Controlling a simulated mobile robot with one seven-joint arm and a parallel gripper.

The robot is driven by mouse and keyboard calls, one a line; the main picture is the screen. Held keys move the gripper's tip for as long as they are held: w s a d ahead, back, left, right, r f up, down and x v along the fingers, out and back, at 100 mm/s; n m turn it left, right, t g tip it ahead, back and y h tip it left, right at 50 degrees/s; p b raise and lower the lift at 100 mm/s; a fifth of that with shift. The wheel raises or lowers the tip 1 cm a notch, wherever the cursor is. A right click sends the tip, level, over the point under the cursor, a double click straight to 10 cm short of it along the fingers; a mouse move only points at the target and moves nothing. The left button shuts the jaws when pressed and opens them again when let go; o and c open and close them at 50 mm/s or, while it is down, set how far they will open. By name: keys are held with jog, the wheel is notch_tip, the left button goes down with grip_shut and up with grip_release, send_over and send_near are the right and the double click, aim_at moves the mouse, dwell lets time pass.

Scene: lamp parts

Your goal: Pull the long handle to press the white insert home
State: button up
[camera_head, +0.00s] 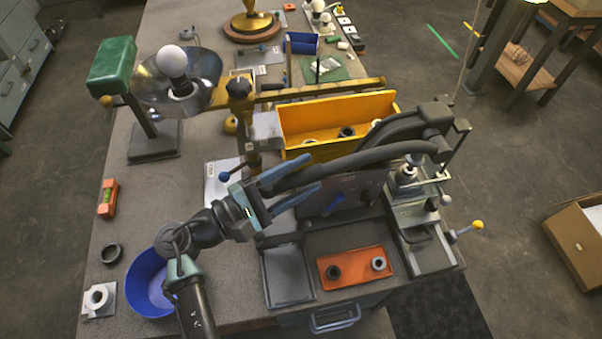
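The long dark handle (370,156) runs left from the press (412,215) at the right of the bench. Its free end lies between the two blue-grey fingers of my gripper (308,177). The fingers look spread, one on each side of the handle, and I cannot tell whether either touches it. Under the press head stands a small pale, silvery part (407,172). The white insert cannot be told apart clearly there, nor how deep it sits.
A yellow bin (340,110) with rings stands behind the handle. An orange tray (340,258) with two rings lies in front.

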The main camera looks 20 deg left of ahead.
grip_shut()
dwell(1.2)
